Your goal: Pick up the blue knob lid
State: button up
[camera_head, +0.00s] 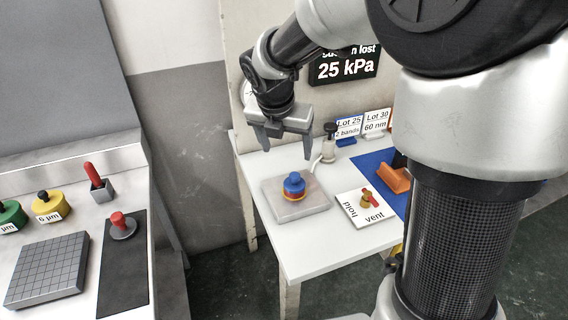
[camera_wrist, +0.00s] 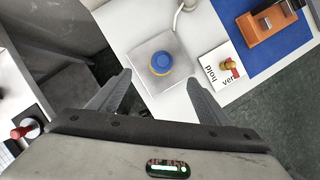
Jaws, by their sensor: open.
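The blue knob lid (camera_head: 294,184) sits on top of a low orange-yellow round piece on a square grey plate (camera_head: 313,206) on the white table. In the wrist view the blue lid (camera_wrist: 161,62) shows from above, beyond the fingertips and roughly midway between them. My gripper (camera_head: 287,150) is open and empty, above and a little behind the lid, not touching it. In the wrist view both fingers of my gripper (camera_wrist: 160,79) are spread wide. How the lid meets the piece under it is too small to tell.
A hold/vent card (camera_head: 362,209) with a small brass valve lies right of the plate. Behind it are a hose fitting (camera_head: 329,143), lot signs (camera_head: 348,124) and an orange block (camera_head: 393,179) on a blue mat. A left bench holds a gridded plate (camera_head: 47,270) and a red-knobbed piece (camera_head: 121,226).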

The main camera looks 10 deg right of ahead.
jog(key=b, duration=0.3)
send_near(295, 175)
jog(key=x, duration=0.5)
jog(key=shift+w+a+f, duration=0.1)
jog(key=shift+w+a, duration=0.1)
jog(key=shift+a, duration=0.1)
jog(key=shift+d+b+x, duration=0.15)
jog(key=shift+b+x, duration=0.2)
jog(key=shift+x, duration=0.95)
jog(key=shift+d+b+x, duration=0.15)
jog(key=shift+b+x, duration=0.2)
jog(key=shift+x, duration=1)
jog(key=shift+s, duration=0.1)
jog(key=c, duration=1.4)
